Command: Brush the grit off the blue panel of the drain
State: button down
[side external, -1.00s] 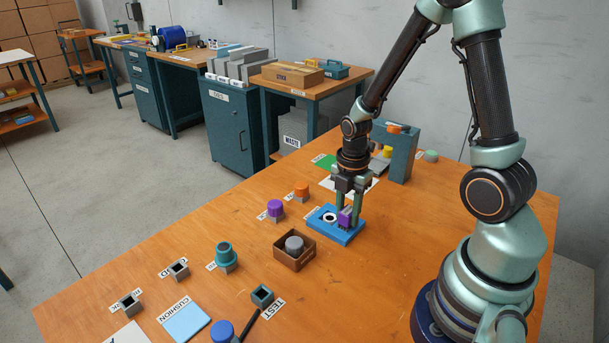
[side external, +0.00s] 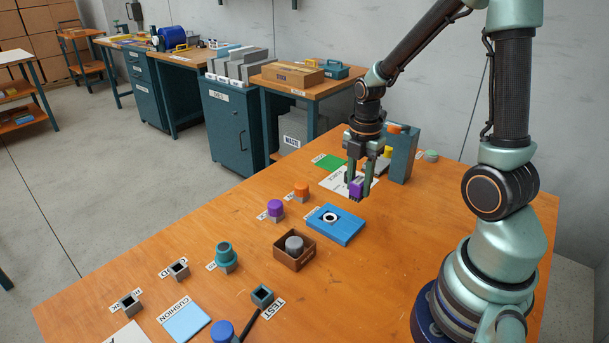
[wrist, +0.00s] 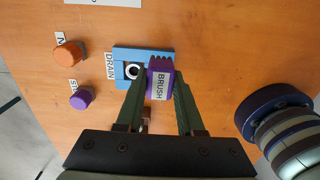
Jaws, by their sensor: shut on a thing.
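The drain is a flat blue panel (side external: 345,227) with a white ring and dark hole (side external: 330,217) on it. In the wrist view the panel (wrist: 121,54) lies beside the label reading DRAIN. No grit can be made out on the part of the panel that shows at this size. My gripper (side external: 360,183) is shut on a purple brush (side external: 356,188), labelled BRUSH in the wrist view (wrist: 160,82). The brush is held above the table behind the panel, apart from it in the side view. In the wrist view the brush covers the panel's right end.
A brown open box (side external: 294,254) with a grey cylinder stands in front of the panel. A purple-capped block (side external: 276,208) and an orange-capped block (side external: 302,190) stand to its left. A teal holder (side external: 402,155) stands behind my gripper. The table right of the panel is clear.

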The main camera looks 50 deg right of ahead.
jog(key=shift+r, duration=1)
jog(key=shift+w, duration=0.1)
